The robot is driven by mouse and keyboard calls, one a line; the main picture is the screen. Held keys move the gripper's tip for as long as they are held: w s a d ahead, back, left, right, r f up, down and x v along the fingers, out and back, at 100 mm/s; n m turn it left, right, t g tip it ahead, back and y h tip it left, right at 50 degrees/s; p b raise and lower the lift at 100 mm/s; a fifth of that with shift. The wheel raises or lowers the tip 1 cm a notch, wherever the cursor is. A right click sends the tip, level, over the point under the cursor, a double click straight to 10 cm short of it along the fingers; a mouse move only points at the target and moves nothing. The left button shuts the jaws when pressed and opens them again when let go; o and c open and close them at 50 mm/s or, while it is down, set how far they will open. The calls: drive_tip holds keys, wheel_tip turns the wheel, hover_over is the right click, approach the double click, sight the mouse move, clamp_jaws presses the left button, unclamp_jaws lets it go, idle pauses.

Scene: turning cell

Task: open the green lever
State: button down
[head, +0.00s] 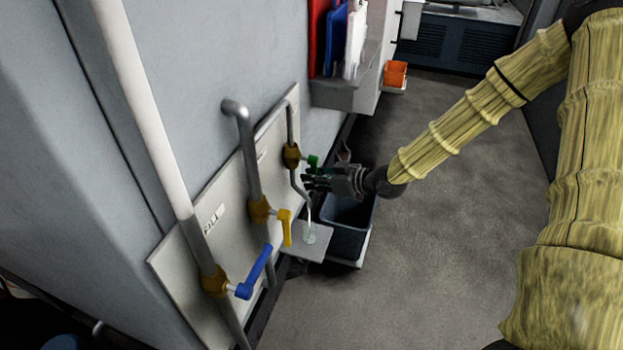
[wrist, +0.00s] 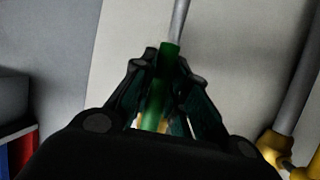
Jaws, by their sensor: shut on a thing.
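The green lever (head: 313,160) sits on a brass valve (head: 291,156) on the thin pipe at the far end of the wall panel. My gripper (head: 314,179) is at this lever, reaching in from the right. In the wrist view, the green lever (wrist: 168,62) stands between the two dark fingers of my gripper (wrist: 160,92), which are shut on it. The fingers hide part of the lever. A thin stream runs below the thin pipe onto a small pale plate (head: 308,243).
A yellow lever (head: 286,226) and a blue lever (head: 255,271) sit on nearer pipes along the same panel (head: 185,262). A dark bin (head: 347,232) stands below my gripper. An orange box (head: 395,74) lies further back. The floor to the right is clear.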

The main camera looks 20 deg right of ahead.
drive_tip(key=c, duration=1.4)
unclamp_jaws()
drive_tip(key=shift+v, duration=6.05)
drive_tip(key=shift+f, duration=0.1)
